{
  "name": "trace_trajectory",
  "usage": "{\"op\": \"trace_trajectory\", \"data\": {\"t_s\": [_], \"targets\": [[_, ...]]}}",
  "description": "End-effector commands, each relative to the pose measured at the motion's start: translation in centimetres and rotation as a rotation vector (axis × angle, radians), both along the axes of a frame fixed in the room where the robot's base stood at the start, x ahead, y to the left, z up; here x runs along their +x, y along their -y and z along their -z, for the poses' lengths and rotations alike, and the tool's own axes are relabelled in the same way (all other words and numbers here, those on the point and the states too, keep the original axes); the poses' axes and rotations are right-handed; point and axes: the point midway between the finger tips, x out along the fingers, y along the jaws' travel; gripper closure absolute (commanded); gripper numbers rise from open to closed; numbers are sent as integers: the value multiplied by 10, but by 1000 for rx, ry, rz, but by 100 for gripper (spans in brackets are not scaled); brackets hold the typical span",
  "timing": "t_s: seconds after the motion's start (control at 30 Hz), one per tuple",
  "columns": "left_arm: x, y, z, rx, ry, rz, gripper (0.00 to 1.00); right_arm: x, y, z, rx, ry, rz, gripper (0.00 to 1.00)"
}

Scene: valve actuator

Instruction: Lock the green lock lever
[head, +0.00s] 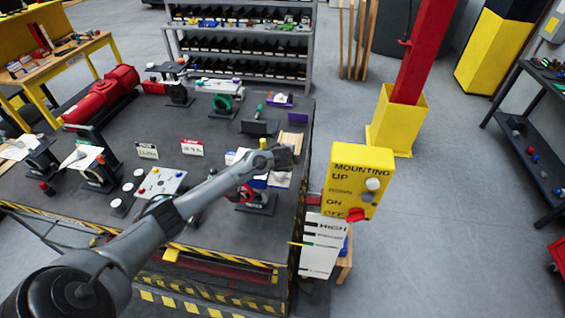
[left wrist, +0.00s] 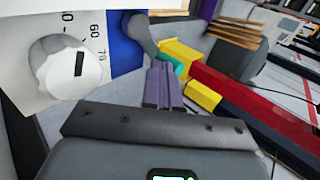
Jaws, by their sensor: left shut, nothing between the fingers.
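My left arm reaches across the table in the head view, and its gripper (head: 284,156) is over the right edge of the table. In the left wrist view the purple fingers (left wrist: 163,85) are together with nothing between them. A grey bar with a green end (left wrist: 180,68) shows just beyond the fingertips, partly hidden by them; I cannot tell whether they touch. It sits beside a white box with a dial (left wrist: 62,66) and a blue side (left wrist: 126,40). In the head view a small green-tipped lever (head: 260,109) stands farther back. I cannot tell which is the lock lever. My right gripper is out of view.
The dark table (head: 225,236) holds several valves, including a green wheel (head: 222,103), and a white panel (head: 161,182). A yellow control box (head: 357,184) stands just right of the gripper. A red post in a yellow base (head: 395,121) is behind.

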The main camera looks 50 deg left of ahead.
Motion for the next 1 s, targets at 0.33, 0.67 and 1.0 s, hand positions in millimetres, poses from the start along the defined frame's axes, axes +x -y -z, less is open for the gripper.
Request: {"op": "trace_trajectory", "data": {"t_s": [0.33,0.67,1.0], "targets": [[-4,-2,-1,2,-3,1,100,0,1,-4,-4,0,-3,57],[-16,-3,-1,2,-1,3,100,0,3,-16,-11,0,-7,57],[-17,-3,0,2,-1,3,100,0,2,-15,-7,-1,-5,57]]}}
